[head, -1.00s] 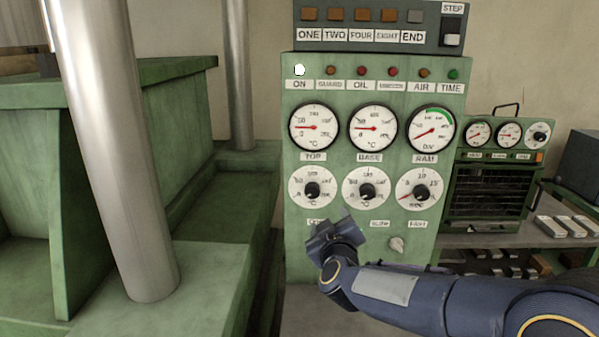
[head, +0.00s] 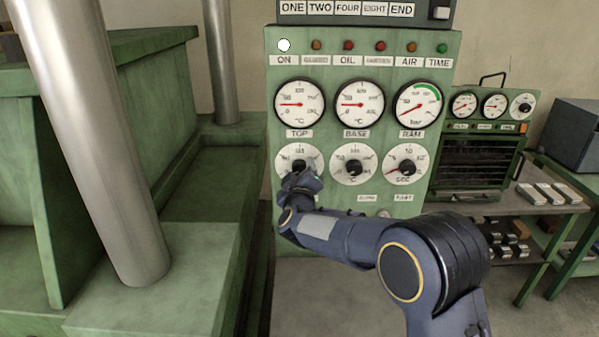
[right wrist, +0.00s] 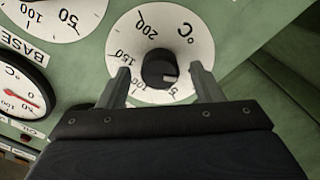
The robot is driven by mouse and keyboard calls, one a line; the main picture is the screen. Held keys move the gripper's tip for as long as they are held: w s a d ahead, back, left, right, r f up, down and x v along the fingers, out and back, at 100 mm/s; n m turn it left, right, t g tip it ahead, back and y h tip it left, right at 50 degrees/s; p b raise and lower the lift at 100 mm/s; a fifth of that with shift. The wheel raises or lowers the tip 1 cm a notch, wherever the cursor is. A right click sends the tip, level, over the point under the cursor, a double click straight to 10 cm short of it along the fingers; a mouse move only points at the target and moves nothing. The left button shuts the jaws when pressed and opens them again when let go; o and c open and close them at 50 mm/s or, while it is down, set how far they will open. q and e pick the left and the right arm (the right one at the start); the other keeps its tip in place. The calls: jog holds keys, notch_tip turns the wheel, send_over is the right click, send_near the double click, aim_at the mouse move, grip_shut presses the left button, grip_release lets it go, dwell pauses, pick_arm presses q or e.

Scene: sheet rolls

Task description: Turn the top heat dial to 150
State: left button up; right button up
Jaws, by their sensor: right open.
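The top heat dial (head: 284,157) is a white round scale with a black knob, below the TOP label on the green panel. In the right wrist view the dial (right wrist: 194,50) appears turned over, with 150 at its left and a black knob (right wrist: 158,66) at its centre. A pale mark shows on the knob's lower right side; the exact setting is hard to read. My right gripper (head: 301,178) is at this dial and hides its lower part. In the wrist view my open right gripper (right wrist: 160,73) has a finger on each side of the knob, with visible gaps. My left gripper is not in view.
The BASE dial (head: 354,164) and a seconds dial (head: 405,164) sit to the right. The TOP gauge (head: 299,105) is above. A green press with steel columns (head: 122,150) stands at left. A bench with metal blocks (head: 548,194) is at right.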

jog(key=shift+c, duration=0.3)
jog(key=c, duration=0.9)
